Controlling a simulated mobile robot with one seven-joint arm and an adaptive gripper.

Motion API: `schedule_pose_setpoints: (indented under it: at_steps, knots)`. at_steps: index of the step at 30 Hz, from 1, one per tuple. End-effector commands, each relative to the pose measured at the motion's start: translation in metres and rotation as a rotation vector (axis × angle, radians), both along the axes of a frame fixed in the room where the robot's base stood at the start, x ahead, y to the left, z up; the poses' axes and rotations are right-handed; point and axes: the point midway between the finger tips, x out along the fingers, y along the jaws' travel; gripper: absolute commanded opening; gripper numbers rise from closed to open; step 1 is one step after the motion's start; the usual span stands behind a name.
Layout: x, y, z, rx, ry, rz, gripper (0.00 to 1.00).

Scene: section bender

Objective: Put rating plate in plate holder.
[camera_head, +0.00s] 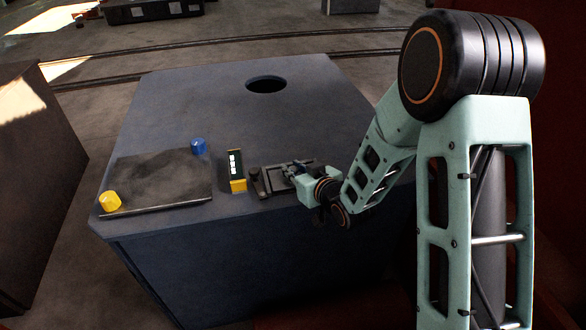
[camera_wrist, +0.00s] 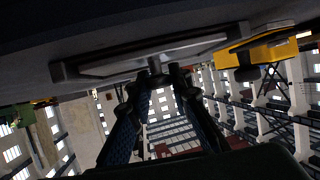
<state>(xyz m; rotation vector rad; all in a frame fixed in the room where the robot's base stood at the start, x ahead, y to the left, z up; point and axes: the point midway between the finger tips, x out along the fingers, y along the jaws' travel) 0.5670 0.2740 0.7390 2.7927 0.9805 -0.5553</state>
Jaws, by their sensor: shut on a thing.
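My gripper (camera_head: 297,172) is at the right end of a flat dark framed piece on the table, apparently the plate holder (camera_head: 258,183). In the wrist view the two dark blue fingers of my gripper (camera_wrist: 158,82) come together on a small dark part at the near edge of a flat grey plate, which looks like the rating plate (camera_wrist: 120,66). The plate lies flat, close to the table surface. The fingers hide part of it, and I cannot tell whether it sits inside the frame or just over it.
A yellow and black block with white marks (camera_head: 236,171) stands left of the framed piece. Further left is a dark mat (camera_head: 160,178) with a blue knob (camera_head: 198,146) and a yellow knob (camera_head: 110,201) at its corners. The table (camera_head: 190,100) has a round hole (camera_head: 266,85); its back is clear.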

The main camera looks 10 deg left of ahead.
Motion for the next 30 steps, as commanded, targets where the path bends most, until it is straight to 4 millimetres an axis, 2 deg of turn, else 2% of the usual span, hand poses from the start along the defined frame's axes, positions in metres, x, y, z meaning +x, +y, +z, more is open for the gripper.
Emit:
schedule_pose_setpoints:
  at_steps: [1, 2, 6, 18, 23, 30]
  knots:
    - [0.0, 0.0, -0.003, 0.001, -0.001, 0.0, 0.0]
    - [0.0, 0.0, -0.002, 0.0, 0.0, 0.0, 0.22]
    - [0.0, 0.0, -0.001, 0.0, 0.0, 0.0, 0.36]
    - [0.0, 0.0, 0.005, 0.0, 0.0, 0.0, 0.36]
    - [-0.02, -0.018, 0.015, -0.001, 0.001, -0.002, 0.36]
    - [-0.063, -0.052, 0.038, -0.001, 0.0, -0.004, 0.36]
